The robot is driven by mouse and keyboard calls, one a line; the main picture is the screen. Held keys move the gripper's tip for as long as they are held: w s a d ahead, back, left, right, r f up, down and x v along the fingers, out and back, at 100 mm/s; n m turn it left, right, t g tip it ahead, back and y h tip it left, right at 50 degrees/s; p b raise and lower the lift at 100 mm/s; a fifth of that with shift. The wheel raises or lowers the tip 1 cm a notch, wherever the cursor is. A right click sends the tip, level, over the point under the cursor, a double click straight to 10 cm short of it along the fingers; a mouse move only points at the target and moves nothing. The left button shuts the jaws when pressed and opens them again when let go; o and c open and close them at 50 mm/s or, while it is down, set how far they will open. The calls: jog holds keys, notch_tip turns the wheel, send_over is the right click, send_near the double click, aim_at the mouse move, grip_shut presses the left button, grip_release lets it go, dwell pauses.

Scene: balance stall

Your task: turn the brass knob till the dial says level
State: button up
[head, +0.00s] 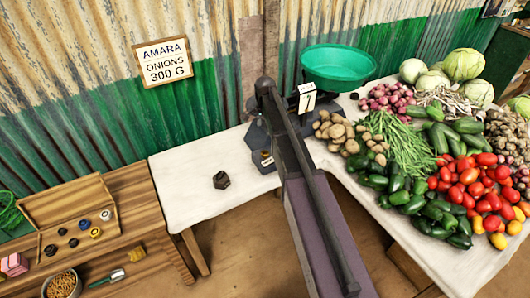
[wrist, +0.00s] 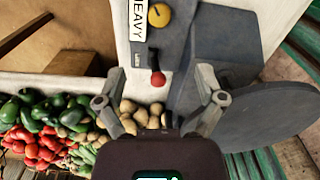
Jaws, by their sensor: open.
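The brass knob (wrist: 159,15) is a round yellow disc on the grey scale (wrist: 190,65), near the top of the wrist view. A white label beside it reads "HEAVY" (wrist: 138,18). I cannot tell whether a finger touches the scale. In the head view my arm covers part of the scale (head: 257,137).
A green pan (head: 338,62) stands at the back. Vegetables crowd the white table on the right, with potatoes (head: 338,130) near the scale. A dark weight (head: 221,180) sits on clear white tabletop at left. A wooden box (head: 70,215) holds small weights.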

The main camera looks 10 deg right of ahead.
aim_at(265, 152)
jog(key=shift+f, duration=0.25)
notch_tip(265, 152, down, 13)
jog(key=b, duration=1.3)
jog(key=shift+f+b, duration=0.15)
jog(key=shift+b, duration=0.2)
jog(key=shift+c, duration=0.2)
jog(key=c, duration=1.1)
